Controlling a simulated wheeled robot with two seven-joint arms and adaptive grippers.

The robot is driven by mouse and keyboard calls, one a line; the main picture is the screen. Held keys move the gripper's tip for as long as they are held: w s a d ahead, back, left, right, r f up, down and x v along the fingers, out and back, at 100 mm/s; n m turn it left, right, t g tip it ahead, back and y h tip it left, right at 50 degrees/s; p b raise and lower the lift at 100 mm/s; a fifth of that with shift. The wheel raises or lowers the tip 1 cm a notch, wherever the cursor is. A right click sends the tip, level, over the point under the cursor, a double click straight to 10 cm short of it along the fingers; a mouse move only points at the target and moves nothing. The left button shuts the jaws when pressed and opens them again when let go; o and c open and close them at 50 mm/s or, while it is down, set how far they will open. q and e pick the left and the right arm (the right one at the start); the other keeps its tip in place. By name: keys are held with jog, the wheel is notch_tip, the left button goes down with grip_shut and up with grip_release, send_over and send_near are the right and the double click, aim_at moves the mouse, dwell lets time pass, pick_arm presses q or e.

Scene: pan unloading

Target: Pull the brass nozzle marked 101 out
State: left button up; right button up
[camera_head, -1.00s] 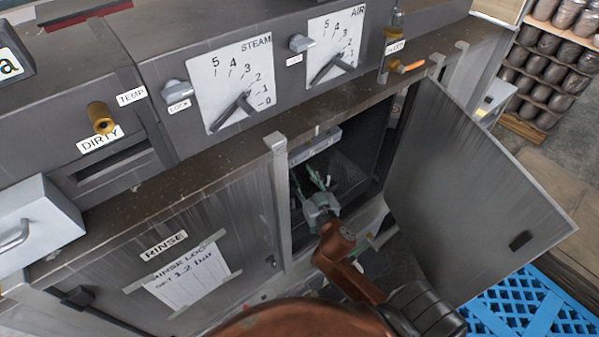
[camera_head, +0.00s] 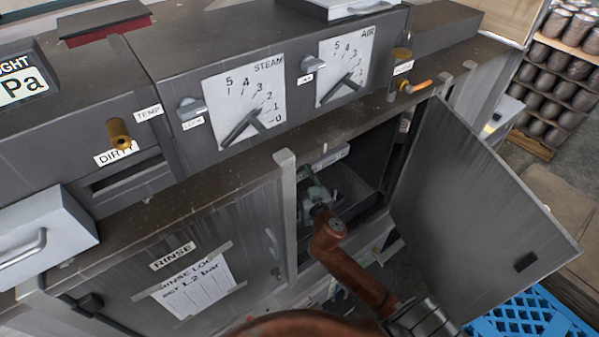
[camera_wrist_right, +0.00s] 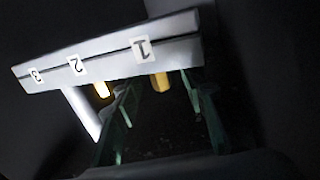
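In the right wrist view, a pale bar (camera_wrist_right: 110,62) carries tags that look like 1, 2 and 3, seen upside down. A brass nozzle (camera_wrist_right: 161,82) hangs under the tag 1 and another brass nozzle (camera_wrist_right: 102,90) under the tag 2. No 101 mark is readable. My right gripper (camera_wrist_right: 160,92) is open, its green fingers apart on either side of the nozzle under tag 1, with no clear contact. In the head view my right gripper (camera_head: 316,188) is inside the open compartment (camera_head: 350,185), partly hidden by my brown arm. My left gripper is not in view.
The compartment's grey door (camera_head: 470,195) stands open on the right, close to my arm. The closed RINSE door (camera_head: 175,250) is on the left. Dials (camera_head: 245,105) and a brass piece (camera_head: 120,135) are on the panel above. A blue crate (camera_head: 520,315) lies at lower right.

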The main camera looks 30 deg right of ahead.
jog(key=shift+c, duration=0.6)
grip_shut()
